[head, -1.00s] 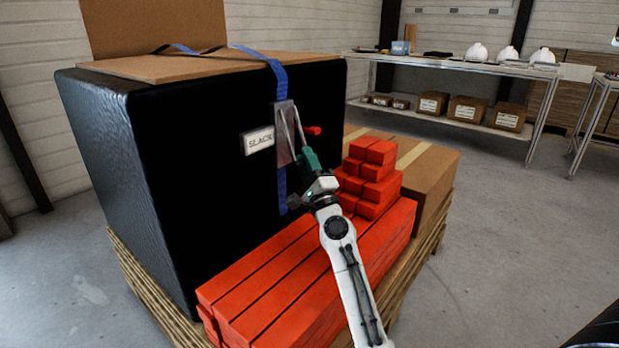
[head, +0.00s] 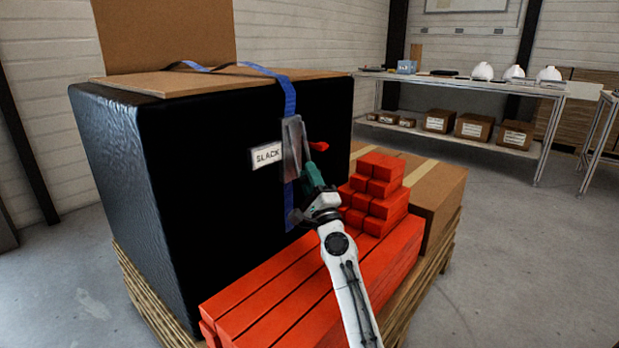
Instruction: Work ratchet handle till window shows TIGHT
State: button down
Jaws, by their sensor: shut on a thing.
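The ratchet (head: 291,148) is a grey metal plate on the blue strap (head: 289,97), against the front of the black wrapped load (head: 190,190). The window (head: 267,155) to its left reads SLACK. A red part (head: 319,146) sticks out on the ratchet's right side. My gripper (head: 310,172) is at the lower right of the ratchet, its green jaws shut on the handle. The handle is mostly hidden behind the jaws and the ratchet plate, so its exact angle is hard to tell.
Red beams (head: 300,280) lie in front of the load under my arm. Short red blocks (head: 376,190) are stacked just right of my gripper, by a cardboard box (head: 435,190). A bench (head: 460,85) with white helmet shells stands behind. Floor at right is clear.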

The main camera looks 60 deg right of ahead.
jog(key=c, duration=1)
grip_release()
jog(key=shift+f, duration=0.1)
jog(key=b+v, duration=0.2)
jog(key=v, duration=0.5)
jog(key=shift+a+f, duration=0.1)
jog(key=shift+f, duration=0.1)
jog(key=shift+c, duration=0.3)
